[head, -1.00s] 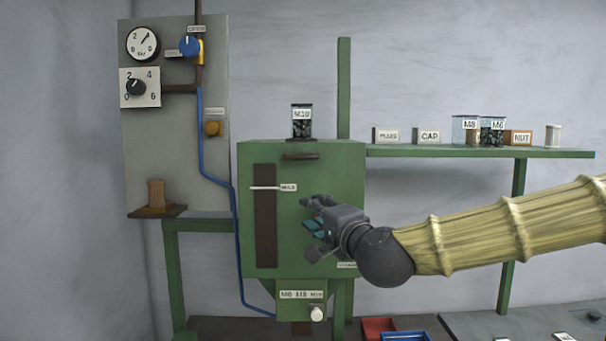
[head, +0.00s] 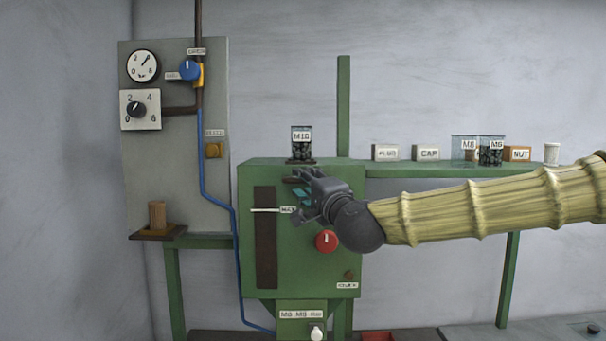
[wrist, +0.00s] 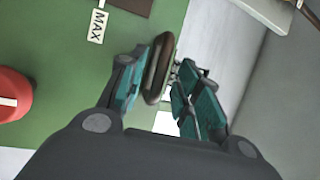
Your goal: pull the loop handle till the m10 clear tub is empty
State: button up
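The clear tub marked M10 (head: 301,136) stands on top of the green machine (head: 259,177) and holds dark pieces. The loop handle (wrist: 154,68) is a dark brown loop on the machine's upper front. In the head view my gripper mostly hides it. My gripper (head: 302,187) is at the handle, below the tub. In the wrist view my gripper (wrist: 160,82) is open, with the loop between its teal fingers, nearer the left one. I cannot tell whether a finger touches it.
A red knob (head: 327,241) sits just below my gripper. A dark slot (head: 265,245) with a MAX label is on its left. A shelf (head: 430,171) at right carries clear tubs (head: 490,150) and labelled boxes (head: 427,153). A gauge panel (head: 170,120) stands at left.

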jog(key=shift+p+x, duration=0.3)
jog(key=shift+x, duration=0.7)
jog(key=shift+c, duration=0.2)
grip_shut()
